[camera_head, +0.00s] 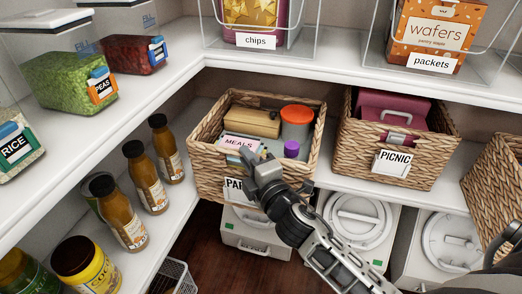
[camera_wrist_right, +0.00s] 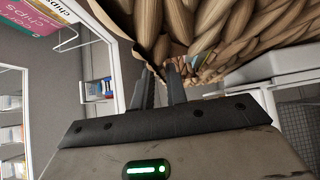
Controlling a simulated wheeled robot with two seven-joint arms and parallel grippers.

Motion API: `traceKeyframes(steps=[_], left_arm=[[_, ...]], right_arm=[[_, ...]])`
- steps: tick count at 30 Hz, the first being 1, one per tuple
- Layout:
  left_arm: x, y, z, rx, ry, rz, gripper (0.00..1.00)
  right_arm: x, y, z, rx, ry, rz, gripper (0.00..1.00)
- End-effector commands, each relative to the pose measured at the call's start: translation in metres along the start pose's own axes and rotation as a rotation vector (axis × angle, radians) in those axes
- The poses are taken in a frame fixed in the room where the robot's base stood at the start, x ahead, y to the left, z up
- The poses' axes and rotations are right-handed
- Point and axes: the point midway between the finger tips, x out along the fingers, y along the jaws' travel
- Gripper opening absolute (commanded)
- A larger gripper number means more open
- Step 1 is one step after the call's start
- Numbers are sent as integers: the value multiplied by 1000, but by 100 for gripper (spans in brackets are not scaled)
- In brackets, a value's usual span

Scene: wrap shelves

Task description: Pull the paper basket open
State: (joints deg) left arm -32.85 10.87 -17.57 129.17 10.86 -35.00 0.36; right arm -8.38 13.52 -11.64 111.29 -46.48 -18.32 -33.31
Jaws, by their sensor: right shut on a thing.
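The paper basket (camera_head: 204,172) is a woven wicker basket on the middle shelf, with a label partly hidden so that only its first letters show. It holds a tan box, a white-and-pink MEALS packet and an orange-lidded tub. My right gripper (camera_head: 250,160) is at the basket's front side, shut on its front wicker edge, and covers part of the label. In the right wrist view its two fingers (camera_wrist_right: 160,76) reach up to the woven wicker (camera_wrist_right: 240,25). The exact grip spot is partly hidden. My left gripper is not in view.
The picnic basket (camera_head: 440,150) stands to the right on the same shelf. Several sauce bottles (camera_head: 147,182) stand on the left shelf. White lidded bins (camera_head: 250,238) sit below. Clear bins labelled chips (camera_head: 256,41) and packets (camera_head: 431,61) are above.

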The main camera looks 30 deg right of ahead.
Motion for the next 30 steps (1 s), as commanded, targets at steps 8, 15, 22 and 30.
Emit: traceKeyframes(steps=[8,15,22,30], left_arm=[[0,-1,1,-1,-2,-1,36],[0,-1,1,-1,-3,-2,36],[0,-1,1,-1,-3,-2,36],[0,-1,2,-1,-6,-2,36]], right_arm=[[0,-1,1,0,-4,-3,20],[0,0,2,0,-4,-1,36],[-8,-1,1,1,-4,-3,36],[-64,-2,1,3,-5,-7,36]])
